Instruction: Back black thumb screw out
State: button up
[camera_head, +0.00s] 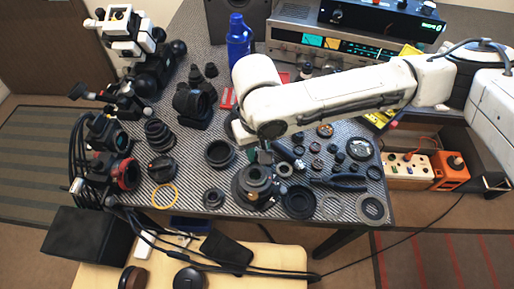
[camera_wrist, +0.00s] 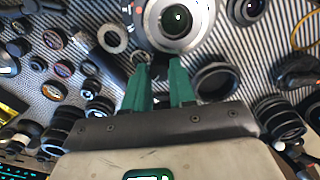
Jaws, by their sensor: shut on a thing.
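A lens assembly (camera_head: 256,187) with a dark, wide base stands near the front edge of the table. In the wrist view its silver-ringed barrel (camera_wrist: 180,22) shows at the top. My gripper (camera_head: 262,158) reaches down to the far side of this assembly. In the wrist view the green fingers of my gripper (camera_wrist: 162,62) point at the barrel's near edge, closed down with a narrow gap between them. A small dark piece at their tips, at the side of the lens, fits the black thumb screw. The fingers mostly hide it, so its thread and seating cannot be seen.
Loose rings and lens parts lie close around, including a black ring (camera_head: 298,201), another ring (camera_head: 219,153) and a yellow ring (camera_head: 165,196). A blue bottle (camera_head: 238,42) and a silver receiver (camera_head: 330,45) stand at the back. Little table is free near the lens.

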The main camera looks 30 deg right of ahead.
grip_shut()
jog(key=shift+r, duration=0.1)
jog(key=shift+n+p, duration=0.4)
jog(key=shift+n, duration=0.4)
jog(key=o, duration=0.8)
grip_release()
jog(key=shift+c, duration=0.2)
